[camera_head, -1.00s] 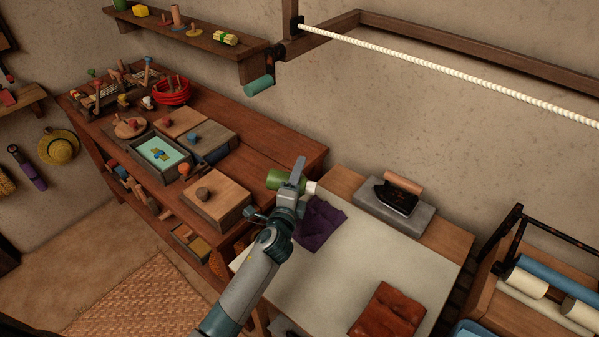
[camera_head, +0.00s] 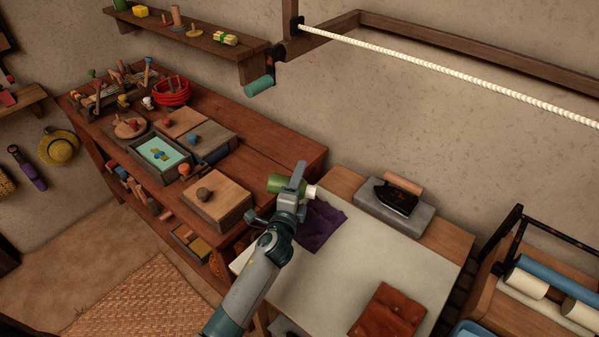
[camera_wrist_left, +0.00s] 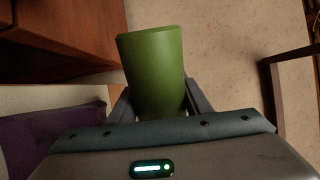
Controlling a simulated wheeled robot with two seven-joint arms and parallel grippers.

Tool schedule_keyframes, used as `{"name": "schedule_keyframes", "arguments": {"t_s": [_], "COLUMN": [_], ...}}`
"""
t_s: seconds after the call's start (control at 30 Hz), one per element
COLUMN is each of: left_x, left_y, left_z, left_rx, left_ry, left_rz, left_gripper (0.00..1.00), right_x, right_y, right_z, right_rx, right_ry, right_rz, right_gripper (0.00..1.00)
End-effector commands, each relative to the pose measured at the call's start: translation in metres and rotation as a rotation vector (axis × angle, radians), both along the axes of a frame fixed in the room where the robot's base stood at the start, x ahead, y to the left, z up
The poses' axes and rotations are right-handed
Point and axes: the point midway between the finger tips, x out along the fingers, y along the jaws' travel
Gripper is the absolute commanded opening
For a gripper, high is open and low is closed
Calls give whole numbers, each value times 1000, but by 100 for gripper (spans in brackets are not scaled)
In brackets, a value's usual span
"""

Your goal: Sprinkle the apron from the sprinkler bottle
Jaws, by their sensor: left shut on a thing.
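My left gripper (camera_head: 297,182) is shut on the green sprinkler bottle (camera_head: 276,184). The bottle lies sideways in the jaws, its white cap (camera_head: 311,191) towards the right. In the left wrist view the green bottle (camera_wrist_left: 155,72) stands out between the two fingers. A folded purple cloth (camera_head: 321,225) lies on the pale table top, just below and right of the bottle; it also shows in the left wrist view (camera_wrist_left: 50,135). A folded red-brown cloth (camera_head: 388,313) lies nearer the front edge. I cannot tell for sure which cloth is the apron. My right gripper is out of view.
An iron (camera_head: 397,196) rests on a grey slab (camera_head: 376,214) at the table's back. A wooden bench (camera_head: 262,153) with boxes and tools stands left. A rack with rolls (camera_head: 528,283) stands right. The pale table top (camera_head: 355,262) is clear between the cloths.

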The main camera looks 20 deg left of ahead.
Motion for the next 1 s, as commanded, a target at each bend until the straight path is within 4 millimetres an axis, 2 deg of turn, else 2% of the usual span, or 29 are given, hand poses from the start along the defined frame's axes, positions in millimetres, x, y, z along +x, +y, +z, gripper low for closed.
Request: {"name": "schedule_keyframes", "arguments": {"t_s": [0.33, 0.43, 0.57, 0.8, 1.0], "left_x": [1, 1, 1, 1, 1], "left_y": [0, 0, -1, -1, 0], "left_z": [1, 3, 8, 20, 21], "left_rx": [-5, -53, -227, -648, -757], "left_ry": [-5, -8, -18, -37, -43], "left_rz": [-1, -1, 0, 1, 0], "left_gripper": [19, 19, 19, 19, 19], "right_x": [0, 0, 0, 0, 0], "right_y": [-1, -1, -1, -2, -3], "right_z": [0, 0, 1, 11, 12], "right_rx": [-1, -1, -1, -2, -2], "right_ry": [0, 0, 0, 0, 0], "right_rz": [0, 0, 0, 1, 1], "right_gripper": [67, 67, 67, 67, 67]}}
